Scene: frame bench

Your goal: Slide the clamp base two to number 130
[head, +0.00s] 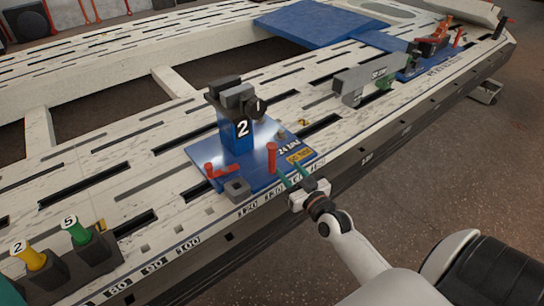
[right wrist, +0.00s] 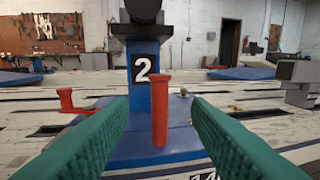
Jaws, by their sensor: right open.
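Clamp base two is a blue plate (head: 258,183) with a blue column (head: 236,134) marked 2 and a dark clamp head on top. It stands on the near rail of the bench, beside the printed number scale (head: 248,209). A red upright post (head: 272,158) rises from the plate's near right part, and a red handle (head: 214,171) sits at its left. My right gripper (head: 288,173) is open at the plate's near edge. In the right wrist view, the red post (right wrist: 159,112) shows centred between the teal fingers, at or just beyond their tips.
A rack with numbered yellow (head: 35,258) and green (head: 76,232) handles stands at lower left. A blue panel (head: 315,24) lies at the back. The slotted rail left of base two looks mostly clear.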

